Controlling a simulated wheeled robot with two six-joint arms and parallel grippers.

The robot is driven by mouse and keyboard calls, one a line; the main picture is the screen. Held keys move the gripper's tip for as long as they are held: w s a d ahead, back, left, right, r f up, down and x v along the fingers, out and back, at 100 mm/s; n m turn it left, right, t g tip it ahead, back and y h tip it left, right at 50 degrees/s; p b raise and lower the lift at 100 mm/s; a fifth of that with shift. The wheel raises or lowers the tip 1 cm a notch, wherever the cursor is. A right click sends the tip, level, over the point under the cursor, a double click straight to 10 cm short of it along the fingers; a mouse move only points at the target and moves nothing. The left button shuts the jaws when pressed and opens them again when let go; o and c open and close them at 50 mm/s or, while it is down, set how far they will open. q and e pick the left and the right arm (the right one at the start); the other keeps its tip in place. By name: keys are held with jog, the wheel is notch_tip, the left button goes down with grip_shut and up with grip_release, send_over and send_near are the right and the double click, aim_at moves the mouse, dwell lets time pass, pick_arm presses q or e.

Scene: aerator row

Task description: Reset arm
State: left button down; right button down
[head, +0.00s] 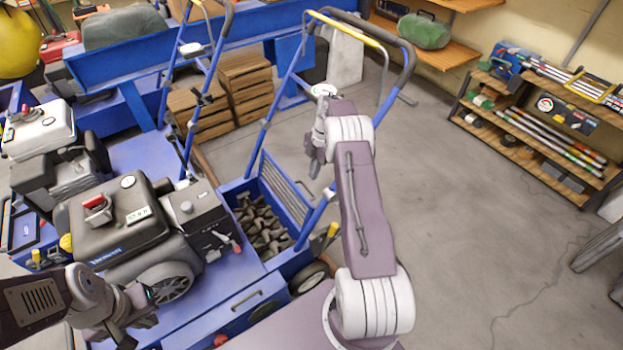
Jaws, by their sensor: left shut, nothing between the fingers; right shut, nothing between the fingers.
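My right arm rises from the bottom centre and bends at a white joint. My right gripper (315,165) hangs down beside the blue handle frame of an aerator (262,215), shut and empty. Whether it touches the frame I cannot tell. My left gripper (140,325) is at the lower left, low in front of the aerator engine (120,225). It is shut with nothing visible in it, and its fingertips are partly hard to make out against the dark wheel.
More blue aerators stand in a row at the left, with a white-topped engine (38,130). Wooden crates (245,85) stand behind. A shelf (540,130) with tools stands at the right. The grey floor (460,220) between is clear.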

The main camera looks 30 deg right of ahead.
jog(key=shift+d+r, duration=0.1)
jog(key=shift+r, duration=0.3)
jog(key=s+a+r+m+h, duration=0.1)
jog(key=s+a+r+m, duration=0.35)
jog(key=a, duration=0.25)
jog(key=s+a+r+m+h, duration=0.1)
jog(key=s+a+r+m, duration=0.2)
jog(key=a+m, duration=0.25)
jog(key=s+a+r+m+t, duration=0.1)
jog(key=s+a+m, duration=0.3)
jog(key=s, duration=0.4)
jog(key=s+a+m, duration=0.4)
jog(key=s+m, duration=0.1)
jog(key=s, duration=0.3)
notch_tip(320, 180, up, 28)
jog(key=w+p, duration=0.1)
jog(key=p, duration=2.7)
jog(key=shift+d+r, duration=0.25)
jog(key=shift+d, duration=0.05)
